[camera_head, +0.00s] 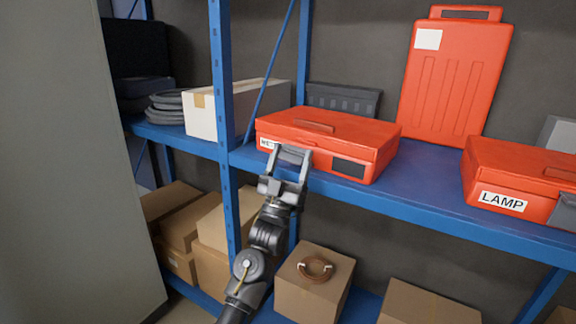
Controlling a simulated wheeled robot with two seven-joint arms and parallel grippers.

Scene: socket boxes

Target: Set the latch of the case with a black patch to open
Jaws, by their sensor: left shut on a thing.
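The red case (335,129) with a black patch (349,168) on its front lies flat on the blue shelf, with its lid down. A white label, partly hidden, shows at the left of its front. My left gripper (291,153) is at the front of this case, left of the black patch. Its fingers are shut on a grey piece at the case front, which looks like the latch. The fingers hide most of the latch, so I cannot tell its setting. My right gripper is not in view.
Another red case (520,182), labelled LAMP, lies to the right on the shelf (425,200). A tall red case (455,80) stands behind. A blue post (222,90) and a white box (200,113) are at left. Cardboard boxes (313,285) fill the lower shelf.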

